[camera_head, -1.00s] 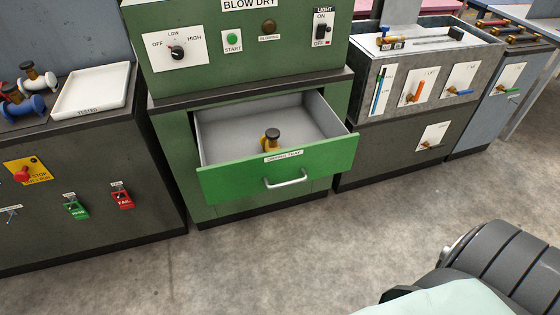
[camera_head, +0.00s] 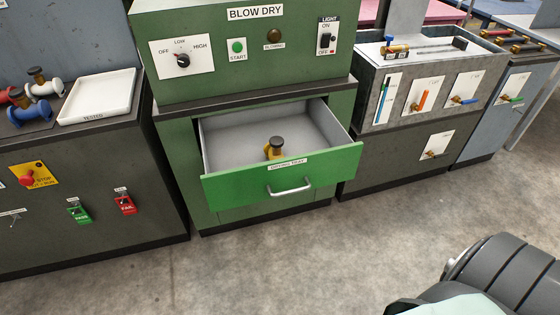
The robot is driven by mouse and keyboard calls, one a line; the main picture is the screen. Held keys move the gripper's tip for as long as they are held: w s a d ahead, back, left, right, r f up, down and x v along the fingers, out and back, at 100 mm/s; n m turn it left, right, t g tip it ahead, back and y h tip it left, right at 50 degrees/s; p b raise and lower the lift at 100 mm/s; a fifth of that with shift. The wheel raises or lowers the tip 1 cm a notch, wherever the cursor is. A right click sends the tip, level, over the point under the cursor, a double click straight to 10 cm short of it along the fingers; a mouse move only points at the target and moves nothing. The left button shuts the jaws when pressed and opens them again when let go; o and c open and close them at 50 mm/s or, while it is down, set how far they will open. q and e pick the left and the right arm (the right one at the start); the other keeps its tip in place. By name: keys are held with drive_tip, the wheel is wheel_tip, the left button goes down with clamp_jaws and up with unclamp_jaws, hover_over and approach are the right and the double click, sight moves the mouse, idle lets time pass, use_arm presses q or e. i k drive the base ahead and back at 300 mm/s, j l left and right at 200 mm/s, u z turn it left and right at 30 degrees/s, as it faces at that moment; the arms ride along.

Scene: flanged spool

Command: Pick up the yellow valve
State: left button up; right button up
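The yellow valve (camera_head: 270,153) with a dark round top stands in the open green drawer (camera_head: 330,165) of the blow dry station, close behind the drawer's front panel. The panel hides its lower part. Neither of my grippers shows in the head view. A dark ribbed part of my own body is at the lower right.
The drawer juts out over clear grey floor (camera_head: 270,260). A white "TESTED" tray (camera_head: 98,97) and several valves (camera_head: 35,88) stand on the left cabinet. A grey sink-like station (camera_head: 425,80) is on the right.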

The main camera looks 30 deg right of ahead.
sight(277, 153)
drive_tip(key=i+l+u, duration=0.1)
drive_tip(key=l, duration=0.5)
drive_tip(key=l+u, duration=0.15)
drive_tip(key=l, duration=0.5)
